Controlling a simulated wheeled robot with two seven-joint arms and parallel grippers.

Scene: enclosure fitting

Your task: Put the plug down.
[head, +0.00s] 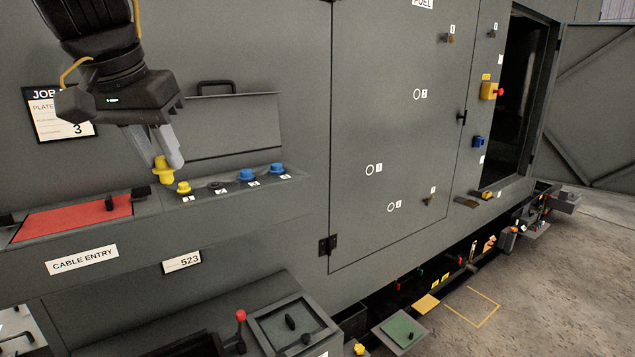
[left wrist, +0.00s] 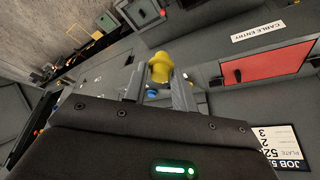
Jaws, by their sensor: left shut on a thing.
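A yellow plug (head: 163,170) is held between the fingers of my left gripper (head: 170,155), above the left end of the ledge with the plug row. In the left wrist view the yellow plug (left wrist: 160,67) sits at the fingertips. Below and right of it on the ledge stand another yellow plug (head: 184,187), a dark empty-looking round spot (head: 215,184), a blue plug (head: 246,175) and a second blue plug (head: 277,169). I cannot tell whether the held plug touches the ledge. My right gripper is not in view.
A red panel (head: 70,220) with dark handles lies left of the plugs, above the CABLE ENTRY label (head: 83,259). A job sheet (head: 58,115) hangs behind my left arm. A large cabinet door (head: 395,130) stands right. A red-knobbed lever (head: 240,318) rises below.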

